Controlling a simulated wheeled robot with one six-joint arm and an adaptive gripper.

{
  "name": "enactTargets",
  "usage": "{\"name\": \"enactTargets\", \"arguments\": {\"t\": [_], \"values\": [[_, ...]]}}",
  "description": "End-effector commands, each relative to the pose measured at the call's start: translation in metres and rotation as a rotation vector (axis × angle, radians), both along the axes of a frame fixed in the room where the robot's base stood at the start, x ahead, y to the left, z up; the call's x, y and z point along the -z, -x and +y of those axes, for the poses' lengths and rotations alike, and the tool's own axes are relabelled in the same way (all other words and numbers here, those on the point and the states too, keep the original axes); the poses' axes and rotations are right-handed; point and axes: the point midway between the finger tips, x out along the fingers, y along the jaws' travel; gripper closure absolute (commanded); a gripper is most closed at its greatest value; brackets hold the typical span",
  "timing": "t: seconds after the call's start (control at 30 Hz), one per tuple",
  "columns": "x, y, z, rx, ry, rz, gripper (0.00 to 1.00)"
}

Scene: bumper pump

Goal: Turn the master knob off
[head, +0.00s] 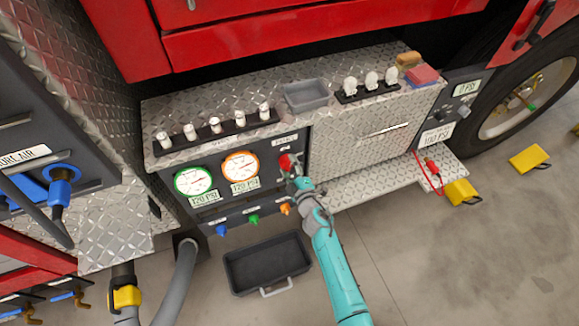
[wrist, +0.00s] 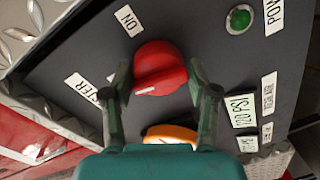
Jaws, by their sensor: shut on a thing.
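The red master knob (head: 285,161) sits on the dark panel, to the right of the two gauges in the head view. In the wrist view the knob (wrist: 160,65) is large, with a white mark on its grip bar and a white "ON" label (wrist: 128,20) beside it. A partly hidden label ending in "TER" (wrist: 84,88) is to its left. My gripper (wrist: 162,80) is shut on the knob, one finger on either side. In the head view my gripper (head: 293,172) covers part of the knob.
A green-rimmed gauge (head: 193,181) and an orange-rimmed gauge (head: 240,167) are left of the knob. Blue, green and orange handles (head: 253,219) stick out below. A round green light (wrist: 239,18) is near the knob. A black tray (head: 267,267) lies on the floor.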

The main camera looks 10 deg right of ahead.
Motion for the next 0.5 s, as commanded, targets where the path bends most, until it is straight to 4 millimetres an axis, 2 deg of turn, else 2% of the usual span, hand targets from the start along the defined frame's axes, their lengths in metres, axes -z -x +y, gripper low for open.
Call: {"name": "enactTargets", "arguments": {"t": [0.23, 0.5], "values": [[-0.0048, -0.0027, -0.0023, 0.006, 0.140, -0.044, 0.76], [-0.0054, -0.0029, -0.0017, 0.005, 0.216, -0.065, 0.76]]}}
